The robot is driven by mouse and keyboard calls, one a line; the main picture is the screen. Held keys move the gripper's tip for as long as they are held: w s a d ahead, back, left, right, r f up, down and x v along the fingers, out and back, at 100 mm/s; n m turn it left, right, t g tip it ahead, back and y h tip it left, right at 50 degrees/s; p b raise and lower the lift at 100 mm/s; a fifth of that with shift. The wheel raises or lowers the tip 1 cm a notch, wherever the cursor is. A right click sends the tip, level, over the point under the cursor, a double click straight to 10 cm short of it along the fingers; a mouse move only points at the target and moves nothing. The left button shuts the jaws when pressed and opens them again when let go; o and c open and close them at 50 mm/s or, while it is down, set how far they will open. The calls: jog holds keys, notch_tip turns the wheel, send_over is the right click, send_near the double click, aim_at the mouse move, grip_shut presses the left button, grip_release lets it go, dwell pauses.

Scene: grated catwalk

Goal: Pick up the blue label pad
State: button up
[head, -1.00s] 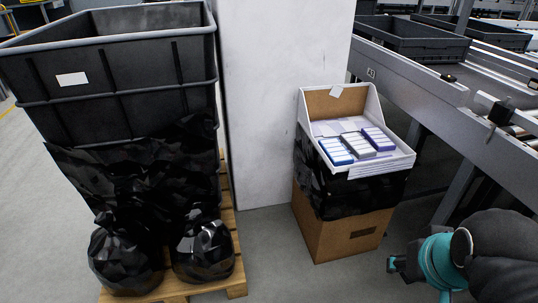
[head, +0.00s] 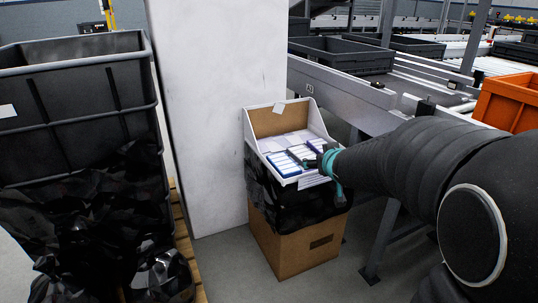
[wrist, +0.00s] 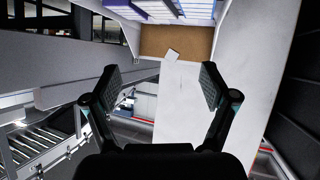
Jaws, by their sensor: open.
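The blue label pad (head: 280,163) lies leftmost in a row of pads in an open-front white bin (head: 287,178), in the head view. A greyish pad (head: 299,154) is beside it, and a purple pad (head: 316,146) is farther right, partly hidden by my arm. My gripper (head: 318,161) is at the bin's front right, close to the pads; whether it touches any is unclear. In the wrist view my gripper (wrist: 160,82) has its fingers wide apart with nothing between them.
The bin sits on a cardboard box (head: 288,240) partly wrapped in black plastic. A white pillar (head: 217,110) stands left of it. A dark cart (head: 75,100) is farther left. A conveyor frame (head: 345,95) runs at the right with grey trays and an orange crate (head: 508,102).

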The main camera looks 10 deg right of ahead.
aim_at(283, 162)
jog(key=w+a+f+y+b, duration=0.1)
jog(key=w+a+f, duration=0.1)
jog(key=w+f, duration=0.2)
jog(key=w+a+f+n+y, duration=0.1)
jog(key=w+f, duration=0.3)
jog(key=w, duration=0.5)
jog(key=w+a+f+n+y+b, duration=0.1)
jog(key=w+a+f+y, duration=0.1)
jog(key=w+a+f, duration=0.2)
jog(key=shift+w+f+y+b, duration=0.2)
jog(key=shift+w+f, duration=0.05)
jog(key=shift+w, duration=0.45)
jog(key=shift+w+f+y+b, duration=0.15)
jog(key=shift+w+f+y, duration=0.1)
jog(key=shift+w, duration=0.45)
jog(key=c, duration=0.9)
jog(key=shift+r, duration=0.1)
